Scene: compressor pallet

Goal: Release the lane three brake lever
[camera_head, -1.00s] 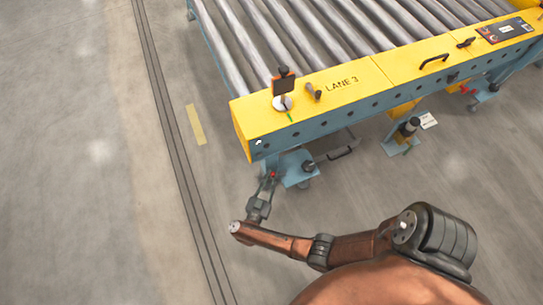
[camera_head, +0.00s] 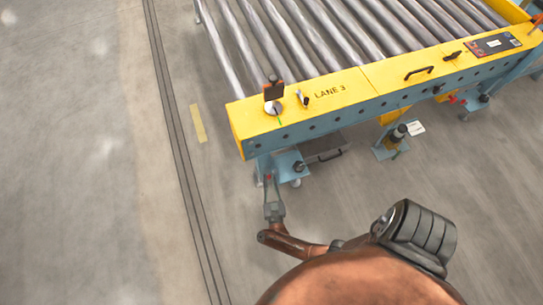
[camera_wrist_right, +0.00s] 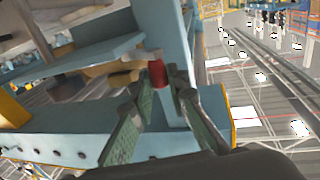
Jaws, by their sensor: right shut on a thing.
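The lane three conveyor (camera_head: 372,90) has a yellow end rail marked "LANE 3" and a blue frame. A red lever grip (camera_head: 268,177) sits low by the blue leg under the rail's left corner. My right gripper (camera_head: 270,183) is there, shut on this red grip. In the right wrist view the red grip (camera_wrist_right: 157,73) shows between the two fingers of my right gripper (camera_wrist_right: 160,84), in front of a blue post. The rest of the lever is mostly hidden by the fingers and frame. My left gripper is not in view.
A second blue foot with a black knob (camera_head: 398,134) stands to the right. The floor at left is open, with a dark track (camera_head: 176,140).

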